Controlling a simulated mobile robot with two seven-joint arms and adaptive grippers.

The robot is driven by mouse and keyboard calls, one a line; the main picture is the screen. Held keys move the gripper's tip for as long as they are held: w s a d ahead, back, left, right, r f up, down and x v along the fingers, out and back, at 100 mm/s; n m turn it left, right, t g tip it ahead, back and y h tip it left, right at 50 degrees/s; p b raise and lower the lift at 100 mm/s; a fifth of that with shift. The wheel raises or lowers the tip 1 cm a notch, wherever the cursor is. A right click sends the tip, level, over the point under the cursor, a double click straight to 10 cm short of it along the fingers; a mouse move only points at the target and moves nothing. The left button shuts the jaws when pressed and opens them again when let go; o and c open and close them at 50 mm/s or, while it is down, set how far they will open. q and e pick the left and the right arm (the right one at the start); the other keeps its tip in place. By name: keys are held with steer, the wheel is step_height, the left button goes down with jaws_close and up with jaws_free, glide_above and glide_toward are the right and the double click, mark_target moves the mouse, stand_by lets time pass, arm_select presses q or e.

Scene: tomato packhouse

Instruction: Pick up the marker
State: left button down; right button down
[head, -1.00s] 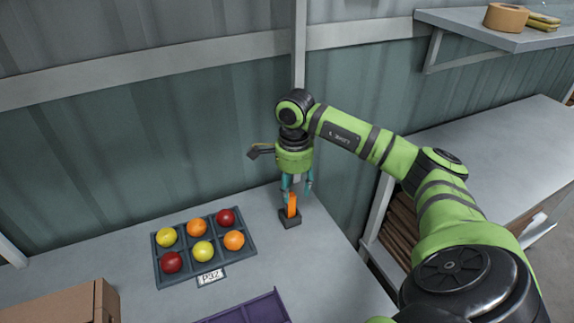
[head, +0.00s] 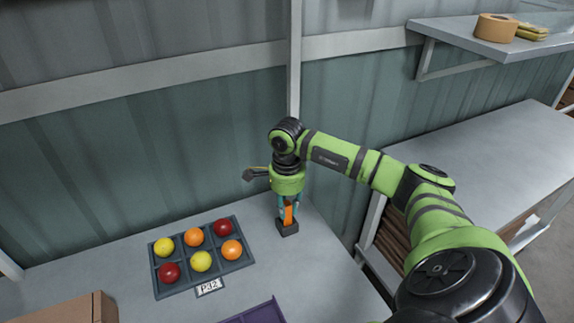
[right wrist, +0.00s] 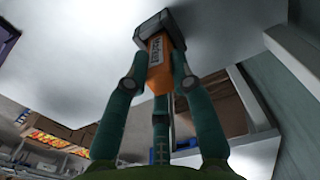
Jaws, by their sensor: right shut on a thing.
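The orange marker (head: 288,215) stands upright in a small dark holder (head: 288,229) near the back right of the table. My right gripper (head: 288,208) points down over it, its teal fingers closed around the marker's upper part. In the right wrist view the marker (right wrist: 159,60) sits between the fingers, with dark lettering on its side. Its far end is still inside the dark holder (right wrist: 155,27), which hides that end. My left gripper is not in view.
A grey tray (head: 160,291) with several red, orange and yellow tomatoes lies left of the holder, with a label (head: 209,287) at its front. A purple tray (head: 262,312) and a cardboard box (head: 75,310) are in front. The corrugated wall (head: 130,150) rises close behind.

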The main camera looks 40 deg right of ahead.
step_height(320, 180, up, 4)
steer(key=shift+w+r+b, duration=0.1)
steer(key=shift+b, duration=0.75)
steer(key=s+d+r, duration=0.5)
steer(key=s+r, duration=0.5)
steer(key=r, duration=0.2)
steer(key=shift+s, duration=0.35)
steer(key=shift+f, duration=0.1)
